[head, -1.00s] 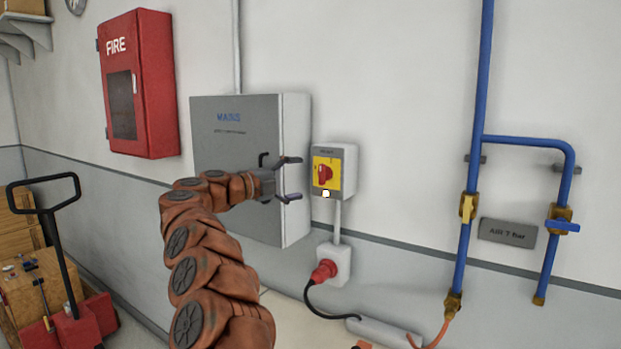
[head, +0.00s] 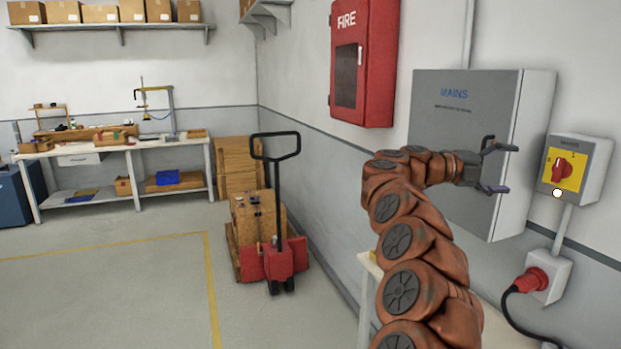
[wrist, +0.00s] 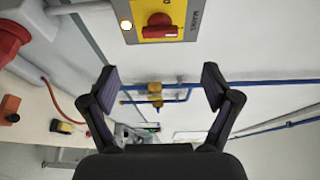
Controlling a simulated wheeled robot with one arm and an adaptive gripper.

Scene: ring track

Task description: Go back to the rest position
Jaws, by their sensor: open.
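My gripper (head: 497,168) is open and empty. In the head view it is held out in front of the grey MAINS cabinet (head: 455,120), left of the yellow switch box with a red knob (head: 563,171). A small white round light shows at the lower edge of the switch plate. In the wrist view the two dark fingers (wrist: 160,85) are spread wide with nothing between them. The red knob (wrist: 158,25) shows above and beyond them, apart from the fingers. The arm reaches up and then forward.
A red FIRE cabinet (head: 364,65) hangs on the wall. A red plug (head: 530,281) with a black cable is below the switch. A pallet truck (head: 275,258) with a loaded pallet stands left of my arm. A workbench (head: 110,150) is far left. The marked floor (head: 110,290) is clear.

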